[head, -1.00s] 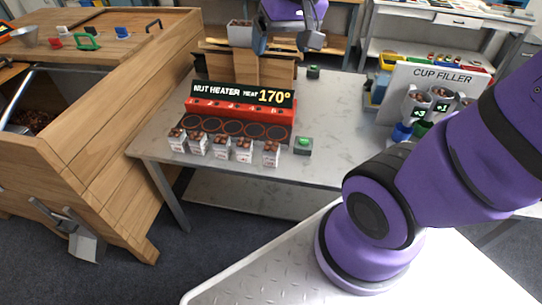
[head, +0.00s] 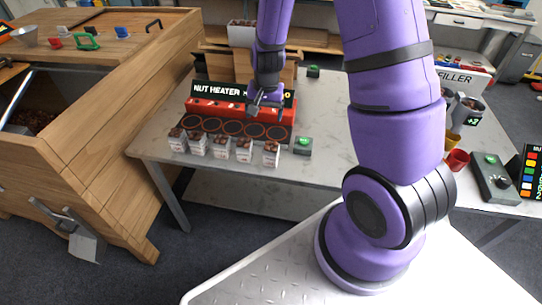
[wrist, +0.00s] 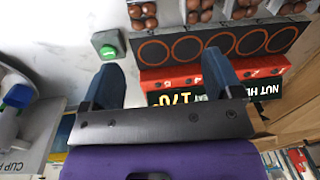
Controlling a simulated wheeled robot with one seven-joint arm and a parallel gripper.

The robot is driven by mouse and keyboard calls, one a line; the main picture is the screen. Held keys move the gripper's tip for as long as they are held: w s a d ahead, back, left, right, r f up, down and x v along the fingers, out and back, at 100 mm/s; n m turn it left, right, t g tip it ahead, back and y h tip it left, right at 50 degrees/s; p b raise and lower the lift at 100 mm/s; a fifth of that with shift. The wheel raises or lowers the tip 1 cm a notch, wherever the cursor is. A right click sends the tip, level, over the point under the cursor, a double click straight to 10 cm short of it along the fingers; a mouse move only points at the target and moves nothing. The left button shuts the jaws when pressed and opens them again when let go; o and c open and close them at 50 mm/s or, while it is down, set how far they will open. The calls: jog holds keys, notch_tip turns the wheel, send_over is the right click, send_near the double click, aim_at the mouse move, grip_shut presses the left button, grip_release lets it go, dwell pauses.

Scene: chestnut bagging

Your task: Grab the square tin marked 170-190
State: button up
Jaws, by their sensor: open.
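Several white square tins filled with chestnuts stand in a row at the front of the nut heater; the rightmost tin (head: 271,158) sits slightly apart from the tin to its left (head: 244,155). Their markings are too small to read, so I cannot tell which is marked 170-190. In the wrist view a tin (wrist: 141,12) shows at the top edge, cut off by the frame. My gripper (head: 262,108) is open and empty, above the heater and behind the tins. Its two fingers (wrist: 164,78) show in the wrist view, pointing toward the heater plates and the tins.
The red nut heater (head: 205,108) has a sign partly hidden by my gripper. A green button box (head: 303,146) stands right of the tins and also shows in the wrist view (wrist: 107,45). The cup filler (head: 478,78) is partly behind my arm. Bare table lies left of the tins.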

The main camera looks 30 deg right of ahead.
jog(key=m, duration=0.1)
send_over(271, 149)
jog(key=shift+g, duration=0.4)
jog(key=f, duration=0.8)
jog(key=shift+a+f, duration=0.25)
jog(key=shift+f, duration=2.9)
jog(key=shift+d+f, duration=0.15)
jog(key=shift+f, duration=1.15)
jog(key=shift+d+f, duration=0.15)
jog(key=shift+f, duration=1.1)
jog(key=c, duration=1.1)
jog(key=shift+o, duration=0.2)
jog(key=shift+w+r, duration=0.1)
jog(key=shift+r, duration=0.05)
